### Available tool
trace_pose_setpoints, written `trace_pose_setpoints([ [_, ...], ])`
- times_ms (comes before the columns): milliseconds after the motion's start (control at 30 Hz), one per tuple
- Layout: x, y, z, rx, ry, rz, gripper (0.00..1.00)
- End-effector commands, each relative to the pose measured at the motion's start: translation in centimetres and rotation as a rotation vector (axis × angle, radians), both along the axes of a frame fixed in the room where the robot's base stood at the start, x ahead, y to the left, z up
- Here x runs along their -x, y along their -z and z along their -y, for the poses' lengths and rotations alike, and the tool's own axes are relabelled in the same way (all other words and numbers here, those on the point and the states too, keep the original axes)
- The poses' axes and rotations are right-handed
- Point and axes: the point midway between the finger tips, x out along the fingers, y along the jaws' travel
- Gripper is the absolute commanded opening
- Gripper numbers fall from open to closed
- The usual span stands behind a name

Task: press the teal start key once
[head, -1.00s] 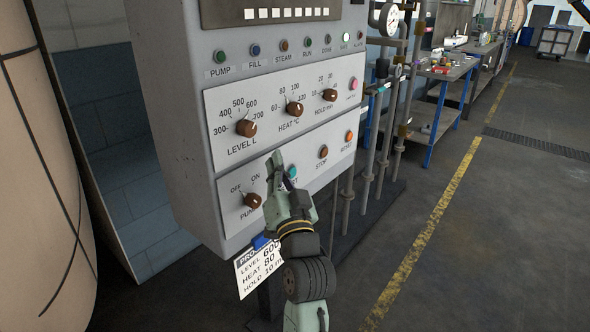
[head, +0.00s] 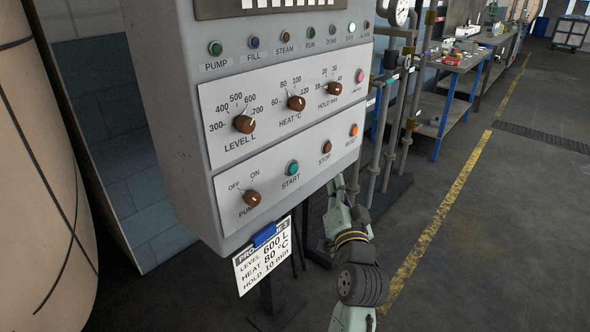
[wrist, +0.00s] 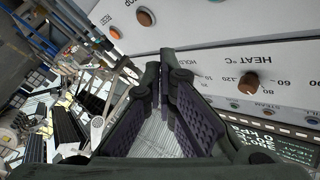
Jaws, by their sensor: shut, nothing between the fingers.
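The teal start key (head: 292,168) is on the lower strip of the grey control panel (head: 165,120), between the brown pump knob (head: 251,198) and the brown stop key (head: 326,147). It is in plain view, with nothing over it, in the head view. My gripper (head: 337,184) is shut and empty, below and right of the start key, near the panel's lower right edge. In the wrist view my gripper (wrist: 162,72) has its fingers together, with the panel upside down behind it. I cannot make out the start key there.
The orange reset key (head: 354,130) and pink key (head: 361,76) are near the right edge. Level (head: 244,124), heat (head: 296,103) and hold knobs (head: 334,88) sit above. A program card (head: 264,262) hangs below. Pipes (head: 392,130) stand right; a workbench (head: 450,80) is behind.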

Motion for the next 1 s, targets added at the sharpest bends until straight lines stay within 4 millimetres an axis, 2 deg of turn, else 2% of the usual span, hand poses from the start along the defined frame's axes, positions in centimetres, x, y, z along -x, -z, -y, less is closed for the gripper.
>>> trace_pose_setpoints([
  [600,-4.4,-0.1,-6.1,0.000,-0.001,0.000,0.00],
  [1000,-5.0,-0.1,-7.0,0.001,0.000,0.002,0.00],
])
